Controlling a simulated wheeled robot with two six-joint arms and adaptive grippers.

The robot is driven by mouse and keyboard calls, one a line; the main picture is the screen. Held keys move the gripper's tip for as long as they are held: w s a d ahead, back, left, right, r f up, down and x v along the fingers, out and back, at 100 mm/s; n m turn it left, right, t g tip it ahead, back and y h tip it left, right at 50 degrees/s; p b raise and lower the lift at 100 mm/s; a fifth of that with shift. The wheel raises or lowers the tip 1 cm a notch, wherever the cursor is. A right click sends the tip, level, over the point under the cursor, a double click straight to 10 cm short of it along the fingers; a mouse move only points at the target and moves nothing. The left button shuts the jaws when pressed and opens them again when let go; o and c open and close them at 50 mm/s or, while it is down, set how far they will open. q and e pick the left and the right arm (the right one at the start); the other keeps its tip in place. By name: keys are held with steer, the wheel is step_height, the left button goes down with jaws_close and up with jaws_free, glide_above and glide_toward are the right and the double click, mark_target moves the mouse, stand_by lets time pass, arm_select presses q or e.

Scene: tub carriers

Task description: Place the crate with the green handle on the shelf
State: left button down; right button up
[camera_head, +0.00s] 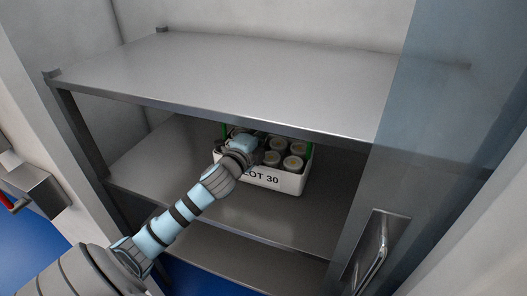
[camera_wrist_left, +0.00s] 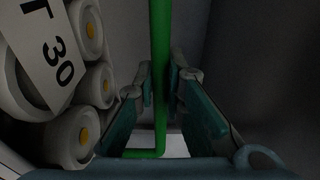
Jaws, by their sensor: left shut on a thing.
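The white crate (camera_head: 288,184) has a front label reading "LOT 30" and holds several round-topped tubs. Its green handle (camera_head: 309,152) shows at both ends of the crate, and as a green bar (camera_wrist_left: 160,35) in the left wrist view. My left gripper (camera_head: 243,145) is at the crate's left part, with its fingers (camera_wrist_left: 161,82) shut on the green handle. The crate is inside the rack, over the middle shelf (camera_head: 165,160) and under the top shelf. I cannot tell whether its base touches the shelf. My right gripper is not in view.
The top shelf (camera_head: 230,85) is empty and its front edge passes close above the crate. A lower shelf (camera_head: 235,260) lies below. A bluish see-through door panel (camera_head: 450,70) with a metal handle (camera_head: 378,250) stands at the right. The middle shelf's left part is clear.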

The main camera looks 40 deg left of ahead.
arm_select(q)
step_height(320, 180, down, 7)
steer(key=shift+d+r+b, duration=0.1)
steer(key=shift+d+b, duration=0.05)
steer(key=shift+b, duration=0.8)
steer(key=shift+f, duration=0.3)
steer(key=shift+r, duration=0.1)
steer(key=shift+s, duration=0.1)
steer(key=c, duration=2.1)
jaws_free()
steer(key=shift+f, duration=0.2)
steer(key=o, duration=0.4)
steer(key=shift+s+r, duration=0.1)
